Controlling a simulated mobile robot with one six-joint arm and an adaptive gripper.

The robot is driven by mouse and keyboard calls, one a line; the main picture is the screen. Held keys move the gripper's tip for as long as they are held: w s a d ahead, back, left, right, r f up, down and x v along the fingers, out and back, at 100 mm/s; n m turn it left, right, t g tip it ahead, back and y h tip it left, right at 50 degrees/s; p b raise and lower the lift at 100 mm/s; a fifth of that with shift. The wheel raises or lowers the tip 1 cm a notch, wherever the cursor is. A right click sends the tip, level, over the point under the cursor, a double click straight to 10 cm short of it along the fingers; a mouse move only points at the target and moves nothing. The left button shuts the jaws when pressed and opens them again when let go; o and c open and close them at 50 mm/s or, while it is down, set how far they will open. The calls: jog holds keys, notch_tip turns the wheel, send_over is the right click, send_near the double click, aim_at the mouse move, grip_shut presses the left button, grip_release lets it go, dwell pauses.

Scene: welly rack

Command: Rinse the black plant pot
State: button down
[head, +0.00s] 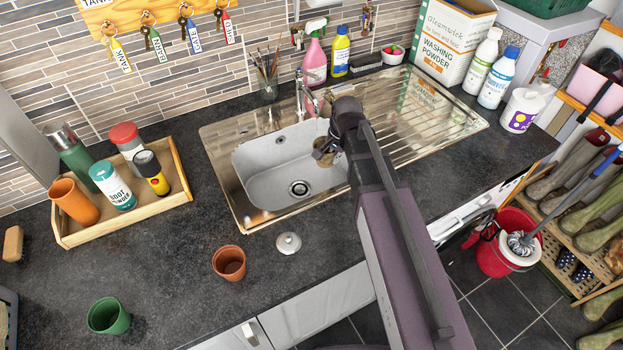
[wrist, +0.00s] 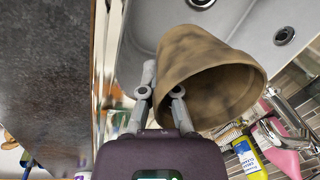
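A plant pot with a blotchy, muddy brown surface (wrist: 205,75) is between my gripper's fingers (wrist: 160,93) in the wrist view. The fingers appear closed on its wall near the rim. Its open mouth is turned to the lower right in that view. In the head view my gripper (head: 335,142) is over the right part of the sink basin (head: 265,170), and a small part of the pot (head: 322,156) shows beside it; my arm hides the rest. No plainly black pot shows. The metal tap (head: 307,98) stands behind the basin, close to my gripper; I see no water running.
A terracotta pot (head: 229,263), a green pot (head: 109,315) and a white plug-like disc (head: 288,243) are on the dark counter. A wooden tray (head: 182,190) with bottles is left of the sink. Pink (head: 315,62) and yellow (head: 341,52) bottles stand behind the tap. The ribbed drainer (head: 430,115) is clear.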

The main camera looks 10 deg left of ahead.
jog(key=shift+f, duration=0.1)
jog(key=w+a+f+b, duration=0.2)
jog(key=a+f+b, duration=0.1)
jog(key=f+b, duration=0.4)
jog(key=w+a+f+b, duration=0.1)
jog(key=a+f+b, duration=0.3)
jog(key=f+b, duration=0.4)
jog(key=shift+w+a+f, duration=0.15)
jog(key=shift+w+f, duration=0.05)
jog(key=shift+w, duration=0.15)
jog(key=shift+w+b, duration=0.2)
jog(key=shift+b, duration=0.1)
jog(key=shift+w+d+f+b, duration=0.1)
jog(key=shift+w+f+b, duration=0.35)
jog(key=shift+w, duration=1.8)
jog(key=shift+w+d+f+b, duration=0.1)
jog(key=shift+w+f+b, duration=0.35)
jog(key=shift+w, duration=1.8)
jog(key=shift+w+f+b, duration=0.45)
jog(key=shift+w, duration=1.8)
jog(key=shift+d, duration=0.6)
jog(key=shift+a, duration=0.6)
